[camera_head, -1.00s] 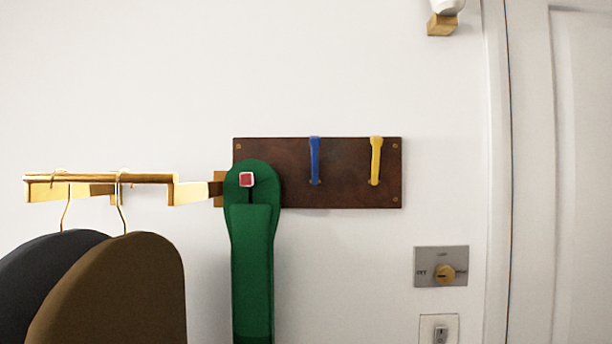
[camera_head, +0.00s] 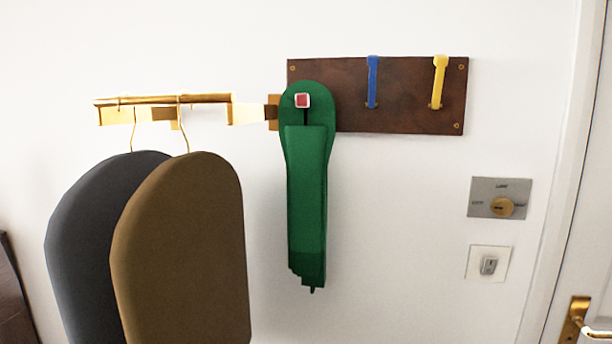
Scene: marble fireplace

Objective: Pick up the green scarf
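The hook is at the left end of a dark brown wooden board (camera_head: 415,105). The scarf's top loops around the hook, and its lower end hangs free above the picture's bottom edge. Neither of my grippers shows in the head view.
Left of the scarf, a brass rail (camera_head: 165,99) carries a dark grey hanger shape (camera_head: 75,250) and a brown one (camera_head: 185,250). A blue hook (camera_head: 372,82) and a yellow hook (camera_head: 438,82) are empty. A dial plate (camera_head: 499,198), a switch (camera_head: 488,264) and a door handle (camera_head: 590,325) are at right.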

